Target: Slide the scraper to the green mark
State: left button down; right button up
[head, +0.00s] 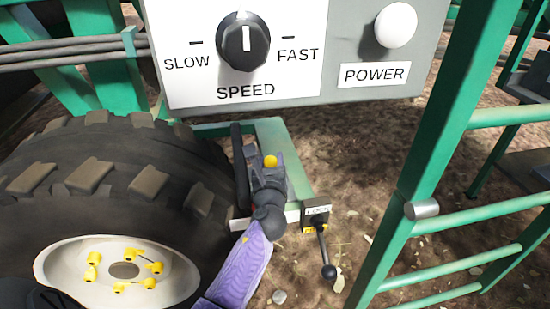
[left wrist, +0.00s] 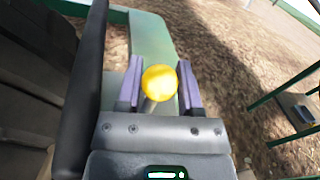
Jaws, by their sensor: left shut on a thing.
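A round yellow knob (head: 270,161) on a grey shank stands beside the tire, at the green frame arm. It also shows in the left wrist view (left wrist: 159,83). My left gripper (head: 268,170), on a purple arm, is shut on this knob's shank, with a purple finger on each side in the left wrist view (left wrist: 159,92). A dark upright bar (head: 240,165), which looks like the scraper, stands between the knob and the tire; how it joins the knob is hidden. I cannot make out a separate green mark. My right gripper is not in view.
The big tire (head: 120,170) fills the left. A lock lever with a black ball (head: 328,271) hangs below the LOCK label (head: 317,210). The control panel (head: 240,55) is above. A green ladder (head: 440,150) stands right, with bare ground between.

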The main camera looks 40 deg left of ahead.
pick_arm(q)
jog(key=shift+c, duration=1.3)
grip_release()
jog(key=shift+d, duration=0.1)
jog(key=shift+s+d, duration=0.2)
jog(key=p+v, duration=0.2)
jog(key=v, duration=0.7)
jog(key=shift+p, duration=0.4)
jog(key=shift+s+d+f, duration=0.1)
